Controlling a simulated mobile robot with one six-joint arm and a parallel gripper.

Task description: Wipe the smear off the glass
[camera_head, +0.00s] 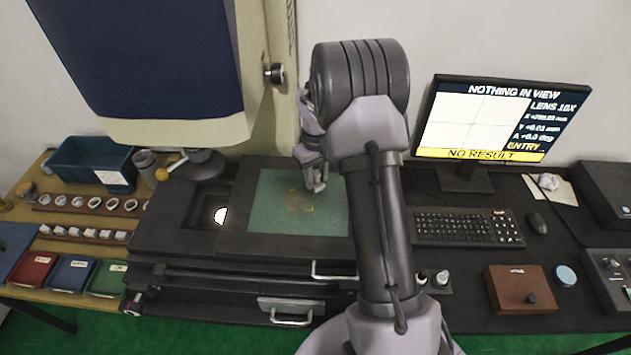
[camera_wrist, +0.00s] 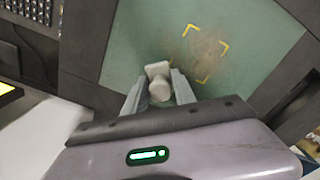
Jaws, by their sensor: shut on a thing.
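The glass (camera_head: 268,222) is a green pane set in a dark stage, and it also fills much of the wrist view (camera_wrist: 130,45). Yellow corner marks (camera_wrist: 222,47) frame a patch on it, with a faint brownish smear (camera_wrist: 205,50) inside. The smear shows weakly in the head view (camera_head: 299,201). My gripper (camera_head: 317,183) is over the right part of the glass. In the wrist view my gripper (camera_wrist: 157,90) is shut on a crumpled whitish wad (camera_wrist: 158,72), beside the marked patch. I cannot tell whether the wad touches the glass.
A monitor (camera_head: 489,120) reading "NO RESULT", a keyboard (camera_head: 467,227) and a mouse (camera_head: 537,222) stand to the right. A brown box (camera_head: 519,289) is at front right. Rings in racks (camera_head: 93,203), a blue bin (camera_head: 93,163) and small trays (camera_head: 68,273) are at left. The machine head (camera_head: 145,55) overhangs the left.

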